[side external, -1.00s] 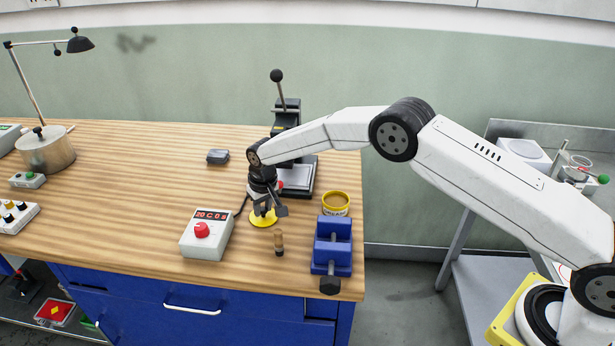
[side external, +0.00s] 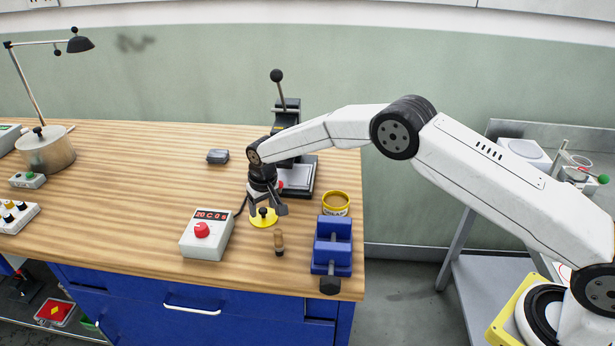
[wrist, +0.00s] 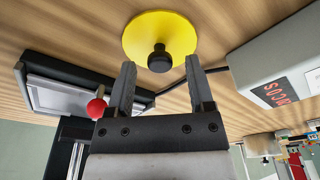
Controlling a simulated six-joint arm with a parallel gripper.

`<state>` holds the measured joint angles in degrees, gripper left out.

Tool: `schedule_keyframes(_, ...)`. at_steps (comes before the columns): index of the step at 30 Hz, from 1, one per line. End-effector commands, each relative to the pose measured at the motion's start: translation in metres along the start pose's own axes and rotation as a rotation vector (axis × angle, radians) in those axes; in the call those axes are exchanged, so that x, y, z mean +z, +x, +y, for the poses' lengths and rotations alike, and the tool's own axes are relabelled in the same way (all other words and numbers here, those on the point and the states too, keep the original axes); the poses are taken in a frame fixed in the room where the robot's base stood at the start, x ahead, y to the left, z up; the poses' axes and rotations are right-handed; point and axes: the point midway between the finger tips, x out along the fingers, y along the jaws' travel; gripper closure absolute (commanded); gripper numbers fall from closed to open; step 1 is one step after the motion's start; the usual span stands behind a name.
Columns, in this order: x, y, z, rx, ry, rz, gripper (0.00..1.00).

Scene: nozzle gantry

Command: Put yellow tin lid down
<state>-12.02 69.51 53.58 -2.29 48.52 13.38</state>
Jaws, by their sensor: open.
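The yellow tin lid (side external: 264,221) lies on the wooden bench top, with its black knob facing up. In the wrist view the lid (wrist: 183,30) shows as a yellow disc with the dark knob near its edge towards me. My gripper (side external: 267,208) is open just above the lid. In the wrist view the two fingers of my gripper (wrist: 159,75) stand apart on either side below the knob, holding nothing. The yellow tin (side external: 336,205) stands open to the right of the lid, near the bench's right edge.
A control box (side external: 207,234) with a red knob stands left of the lid. A small wooden-handled tool (side external: 279,243) stands close in front. A blue vise (side external: 331,246) is at right front, and a lever press (side external: 298,172) stands behind. The bench's left middle is mostly clear.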

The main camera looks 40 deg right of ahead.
Motion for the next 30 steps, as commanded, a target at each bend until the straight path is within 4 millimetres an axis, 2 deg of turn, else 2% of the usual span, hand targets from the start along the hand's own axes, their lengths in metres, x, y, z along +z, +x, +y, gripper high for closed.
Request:
schedule_keyframes(8,-0.001,-0.029,0.0,0.0,0.0,0.002,0.32)
schedule_keyframes(21,-0.001,-0.094,0.0,0.001,0.001,0.002,0.32)
schedule_keyframes(30,0.0,-0.115,0.0,0.002,0.001,-0.001,0.32)
